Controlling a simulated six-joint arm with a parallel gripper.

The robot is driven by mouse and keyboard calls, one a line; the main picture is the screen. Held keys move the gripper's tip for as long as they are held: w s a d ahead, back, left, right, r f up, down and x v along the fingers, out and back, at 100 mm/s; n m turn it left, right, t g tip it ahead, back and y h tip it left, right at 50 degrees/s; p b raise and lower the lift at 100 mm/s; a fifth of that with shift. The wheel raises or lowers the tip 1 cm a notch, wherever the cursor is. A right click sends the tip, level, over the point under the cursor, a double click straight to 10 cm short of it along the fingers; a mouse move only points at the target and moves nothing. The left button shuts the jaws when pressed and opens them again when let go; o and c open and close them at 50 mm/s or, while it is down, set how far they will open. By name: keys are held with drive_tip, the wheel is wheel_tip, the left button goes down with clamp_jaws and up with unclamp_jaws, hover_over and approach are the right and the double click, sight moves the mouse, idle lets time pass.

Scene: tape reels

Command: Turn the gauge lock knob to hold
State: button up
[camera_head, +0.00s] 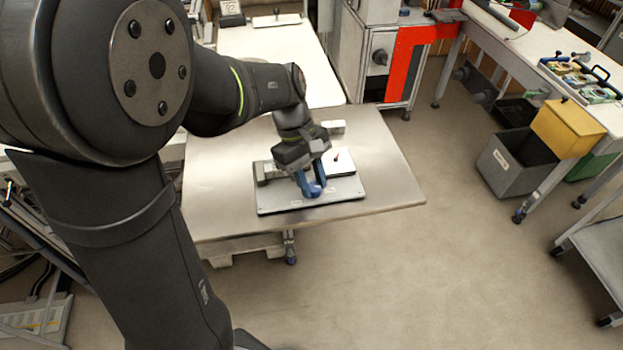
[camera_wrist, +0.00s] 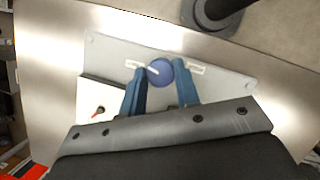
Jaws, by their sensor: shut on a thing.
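The round blue knob (camera_wrist: 160,76) sits on a pale grey plate (camera_wrist: 110,48) and carries a white pointer mark on its left side in the wrist view. Small white labels flank it, one at its left (camera_wrist: 133,64) and one at its right (camera_wrist: 195,69); their words are too small to read. My gripper (camera_wrist: 161,66) has its blue fingers on either side of the knob and is shut on it. In the head view the knob (camera_head: 316,189) shows at the fingertips. A white gauge box (camera_wrist: 92,94) with a red needle stands on the plate beside the knob.
The plate lies on a metal table (camera_head: 393,183), with bare surface around it. A small light block (camera_head: 333,127) sits behind. A yellow bin (camera_head: 568,127) and a grey crate (camera_head: 513,168) are at the right, apart from the table. Open floor lies between.

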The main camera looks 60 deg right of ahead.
drive_tip(key=m+y, duration=0.1)
drive_tip(key=m, duration=0.2)
drive_tip(key=m+t+y, duration=0.1)
drive_tip(key=m, duration=0.3)
drive_tip(key=shift+s+d+t, duration=0.15)
drive_tip(key=shift+d+t, duration=0.05)
drive_tip(key=shift+t, duration=0.1)
drive_tip(key=m+t+y, duration=0.1)
drive_tip(key=m, duration=0.3)
drive_tip(key=shift+s, duration=0.1)
drive_tip(key=shift+m+t, duration=0.9)
drive_tip(key=shift+m, duration=0.9)
drive_tip(key=o, duration=1)
drive_tip(key=shift+r, duration=0.1)
drive_tip(key=v, duration=1.7)
drive_tip(key=shift+s+d, duration=0.1)
drive_tip(key=shift+d, duration=0.2)
